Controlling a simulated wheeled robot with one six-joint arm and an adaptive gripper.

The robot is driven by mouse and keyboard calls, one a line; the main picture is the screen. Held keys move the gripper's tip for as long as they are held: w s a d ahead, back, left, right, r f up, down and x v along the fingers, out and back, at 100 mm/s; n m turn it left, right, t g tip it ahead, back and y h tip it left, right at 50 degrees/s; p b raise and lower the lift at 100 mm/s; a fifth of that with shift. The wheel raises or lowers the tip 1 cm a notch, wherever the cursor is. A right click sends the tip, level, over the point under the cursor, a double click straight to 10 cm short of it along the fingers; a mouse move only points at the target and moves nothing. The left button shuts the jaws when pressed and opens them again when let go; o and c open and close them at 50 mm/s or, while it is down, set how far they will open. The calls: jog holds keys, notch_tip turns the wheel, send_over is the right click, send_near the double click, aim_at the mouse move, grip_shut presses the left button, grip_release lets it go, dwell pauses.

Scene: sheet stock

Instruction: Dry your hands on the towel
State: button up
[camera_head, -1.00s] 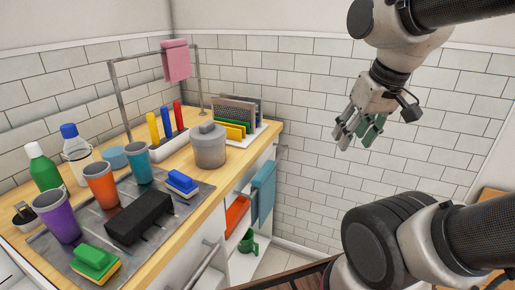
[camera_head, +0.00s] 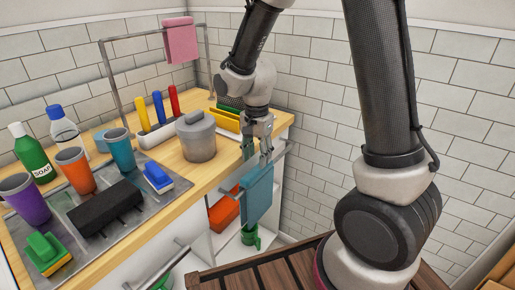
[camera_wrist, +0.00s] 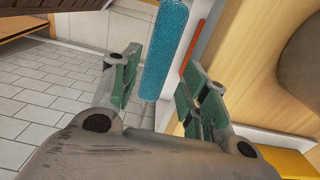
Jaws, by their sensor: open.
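A blue towel (camera_head: 257,197) hangs over a rail on the end of the counter in the head view. My gripper (camera_head: 258,152) points down just above the towel's upper edge, its arm reaching in from above. In the wrist view the towel (camera_wrist: 167,50) shows as a textured blue strip between the two open fingers (camera_wrist: 165,88), with space visible on both sides. The fingers are apart and not closed on it. A pink towel (camera_head: 181,41) hangs on a metal rack at the back, away from my gripper.
The wooden counter (camera_head: 215,165) holds a grey lidded pot (camera_head: 196,137), a rack of boards (camera_head: 227,116), cups, bottles and sponges. A brown slatted surface (camera_head: 285,272) is in front.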

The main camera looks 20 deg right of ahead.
aim_at(257, 178)
notch_tip(257, 178, down, 10)
jog(key=shift+r, duration=0.1)
dwell(0.4)
jog(key=c, duration=0.8)
